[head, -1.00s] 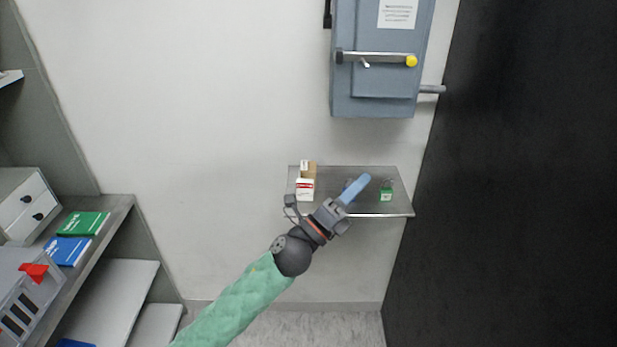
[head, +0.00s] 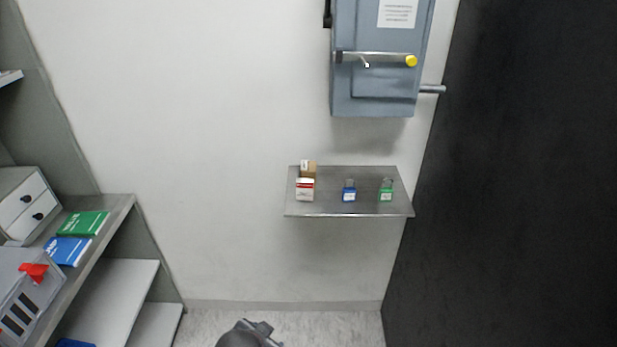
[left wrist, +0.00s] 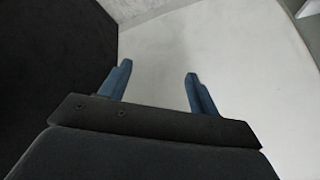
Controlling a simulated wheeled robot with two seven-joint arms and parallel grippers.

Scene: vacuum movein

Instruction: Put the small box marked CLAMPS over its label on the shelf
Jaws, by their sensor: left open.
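A small white box with a red band (head: 305,190) stands on the small metal wall shelf (head: 330,210). A brown box with a white label (head: 308,166) stands directly behind it. I cannot read the markings, so I cannot tell whether either is the CLAMPS box; no CLAMPS label is readable. My left gripper (left wrist: 158,72) is open and empty in the left wrist view, with pale wall or floor beyond its blue fingers. In the head view only a dark part of my left arm shows at the bottom edge, below the wall shelf. My right gripper is not in view.
A blue padlock (head: 349,192) and a green padlock (head: 386,191) stand on the wall shelf. A grey electrical cabinet (head: 385,90) hangs above. Shelving at left holds a drawer unit (head: 25,205), a green book (head: 83,224) and a blue book (head: 68,250). A black panel fills the right.

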